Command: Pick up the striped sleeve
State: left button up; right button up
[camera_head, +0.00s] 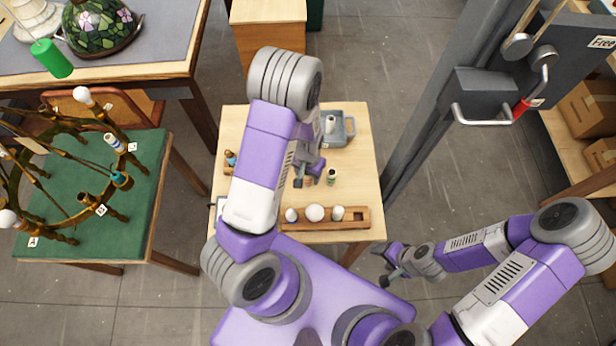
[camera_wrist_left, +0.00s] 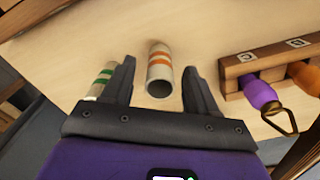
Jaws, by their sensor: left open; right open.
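A white sleeve with orange stripes (camera_wrist_left: 160,64) stands on the pale wooden table in the left wrist view, its open end toward the camera. A second sleeve, with green stripes (camera_wrist_left: 104,77), is just left of the left finger; it also shows in the head view (camera_head: 331,177). My left gripper (camera_wrist_left: 158,78) is open, with the orange-striped sleeve between its fingertips and not clamped. In the head view my left gripper (camera_head: 308,178) is low over the small table and partly hides that sleeve. My right gripper (camera_head: 384,267) is open and empty, off the table's front right corner.
A wooden rack with white bulbs (camera_head: 352,218) lies along the table's front. A grey tray (camera_head: 347,132) is at the back. Another wooden rack (camera_wrist_left: 231,67) holds purple and orange-handled tools. A chandelier (camera_head: 85,198) stands on the green-topped table (camera_head: 147,190) at left.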

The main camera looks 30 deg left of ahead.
pick_arm(q)
jog(key=shift+f, duration=0.45)
jog(key=shift+c, duration=0.3)
grip_shut()
jog(key=shift+r, duration=0.1)
